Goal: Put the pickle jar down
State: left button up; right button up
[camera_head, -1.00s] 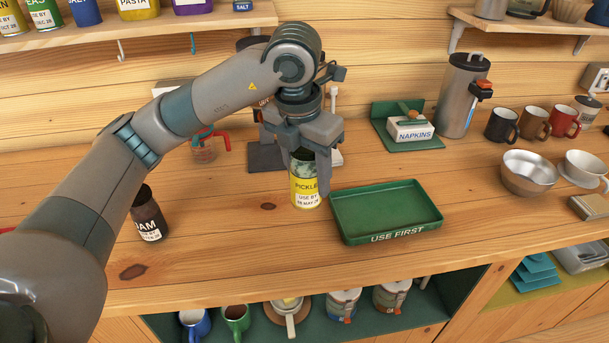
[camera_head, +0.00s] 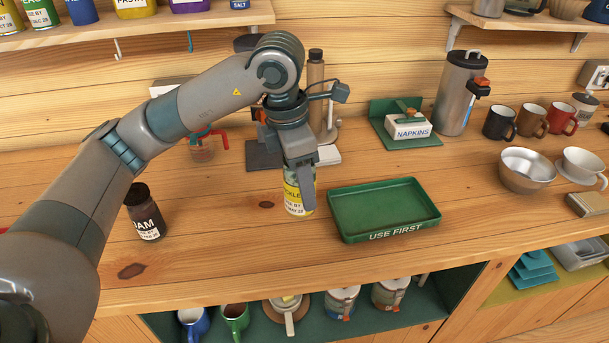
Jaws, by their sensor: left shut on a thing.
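The pickle jar (camera_head: 291,199) has a yellow label and is in the middle of the counter area, left of the green tray. My left gripper (camera_head: 300,190) points down over it and is shut on it, with one finger across the front of the label. The gripper hides the jar's top and right part. The jar's base is at or very near the wooden counter; I cannot tell whether it touches. My right gripper is not in view.
A green tray (camera_head: 343,234) marked USE FIRST lies empty just right of the jar. A dark jam jar (camera_head: 147,214) stands to the left. A napkin box (camera_head: 408,127), a steel dispenser (camera_head: 458,95) and a metal bowl (camera_head: 524,172) stand further right. The front counter is clear.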

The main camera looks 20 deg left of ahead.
aim_at(299, 218)
pick_arm(q)
jog(key=m, duration=0.2)
jog(key=s+f+m, duration=0.1)
jog(key=m, duration=0.1)
jog(key=m+g, duration=0.1)
jog(key=m, duration=0.2)
jog(key=shift+s+f, duration=0.15)
jog(key=shift+s, duration=0.05)
jog(key=m, duration=0.3)
jog(key=s+f+m, duration=0.1)
jog(key=m, duration=0.1)
jog(key=shift+a+g, duration=0.1)
jog(key=shift+g, duration=0.3)
jog(key=s+m, duration=0.1)
jog(key=m, duration=0.3)
jog(key=s+f+m+y, duration=0.1)
jog(key=m, duration=0.4)
jog(key=s+f+m+g, duration=0.1)
jog(key=m, duration=0.3)
jog(key=shift+a+f+m, duration=0.2)
jog(key=shift+a+m, duration=0.05)
jog(key=shift+m, duration=0.15)
